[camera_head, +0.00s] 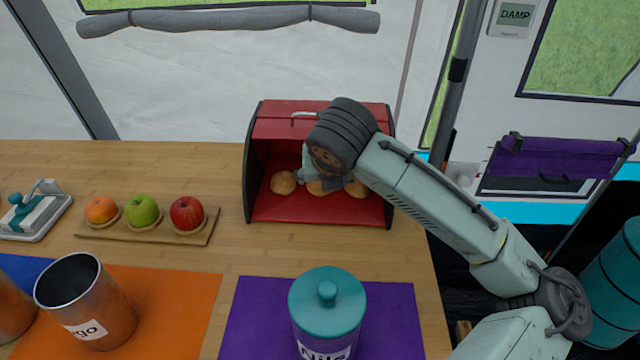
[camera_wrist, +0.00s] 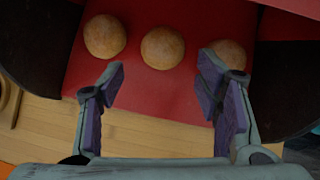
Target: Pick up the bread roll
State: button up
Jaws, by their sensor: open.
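Three round brown bread rolls lie in a row inside a red bread box (camera_head: 320,211) with its front open. In the head view the left roll (camera_head: 283,182) shows clearly, and the middle roll (camera_head: 318,188) and right roll (camera_head: 356,188) are partly hidden by my arm. In the wrist view the left roll (camera_wrist: 104,36) and middle roll (camera_wrist: 162,47) are whole, and the right roll (camera_wrist: 226,56) is partly behind a finger. My gripper (camera_wrist: 166,88) is open and empty, its purple-padded fingers pointing toward the rolls, with the middle roll beyond the gap between them.
A wooden board (camera_head: 150,232) with an orange, a green apple and a red apple stands left of the box. A teal-lidded canister (camera_head: 327,310) stands on a purple mat (camera_head: 400,320) in front. A metal cup (camera_head: 85,300) is on an orange mat (camera_head: 190,310).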

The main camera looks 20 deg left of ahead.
jog(key=x, duration=0.3)
jog(key=p+x, duration=0.1)
jog(key=x, duration=0.3)
jog(key=shift+w+r, duration=0.1)
jog(key=shift+w, duration=0.3)
jog(key=shift+c, duration=0.3)
jog(key=c, duration=0.5)
jog(key=shift+r, duration=0.1)
